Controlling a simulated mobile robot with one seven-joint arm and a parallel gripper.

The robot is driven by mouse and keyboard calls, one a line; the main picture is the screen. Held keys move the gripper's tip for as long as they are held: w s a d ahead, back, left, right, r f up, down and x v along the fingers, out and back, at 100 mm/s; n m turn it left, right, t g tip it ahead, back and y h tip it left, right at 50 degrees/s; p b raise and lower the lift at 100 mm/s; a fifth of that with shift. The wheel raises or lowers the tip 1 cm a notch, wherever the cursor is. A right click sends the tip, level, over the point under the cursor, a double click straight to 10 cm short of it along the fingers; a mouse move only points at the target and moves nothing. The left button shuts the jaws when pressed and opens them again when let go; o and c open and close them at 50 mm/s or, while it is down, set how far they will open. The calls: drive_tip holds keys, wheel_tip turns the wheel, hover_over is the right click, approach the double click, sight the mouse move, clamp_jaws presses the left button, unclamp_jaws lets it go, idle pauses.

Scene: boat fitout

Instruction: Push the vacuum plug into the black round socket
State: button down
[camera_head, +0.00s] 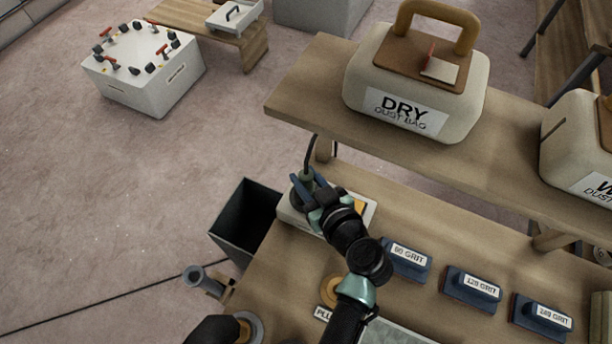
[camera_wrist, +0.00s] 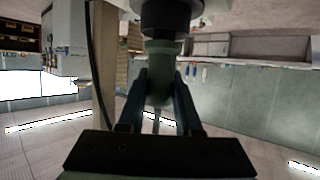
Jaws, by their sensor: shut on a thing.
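My gripper (camera_head: 308,187) is shut on the grey-green vacuum plug (camera_head: 306,175), with a blue finger on each side. A dark cable rises from the plug's upper end in the head view. The plug is over the left part of a pale box (camera_head: 347,199) on the bench. The wrist view also shows the plug (camera_wrist: 160,72) between the fingers of my gripper (camera_wrist: 160,95). Its far end meets a black round part (camera_wrist: 165,18), which looks like the socket. My fingers and the plug hide most of the socket, and I cannot tell how deep the plug sits.
A raised shelf with the DRY dust bag (camera_head: 415,85) is behind the gripper. Sanding blocks (camera_head: 407,258) lie to the right on the bench. A dark open bin (camera_head: 245,220) stands left of the box. A grey hose end (camera_head: 200,278) is at the bench's left edge.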

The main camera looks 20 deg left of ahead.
drive_tip(key=shift+s+f+b, duration=0.25)
drive_tip(key=shift+f+b, duration=0.3)
drive_tip(key=shift+f, duration=0.2)
drive_tip(key=c, duration=0.9)
unclamp_jaws()
drive_tip(key=o, duration=0.4)
drive_tip(key=shift+w, duration=0.2)
drive_tip(key=shift+r, duration=0.15)
drive_tip(key=shift+s+d, duration=0.1)
drive_tip(key=shift+d, duration=0.05)
drive_tip(key=b+v, duration=0.2)
drive_tip(key=v, duration=1)
drive_tip(key=shift+s+d+r+b, duration=0.1)
drive_tip(key=shift+s+d+b, duration=0.15)
drive_tip(key=shift+d+b, duration=0.1)
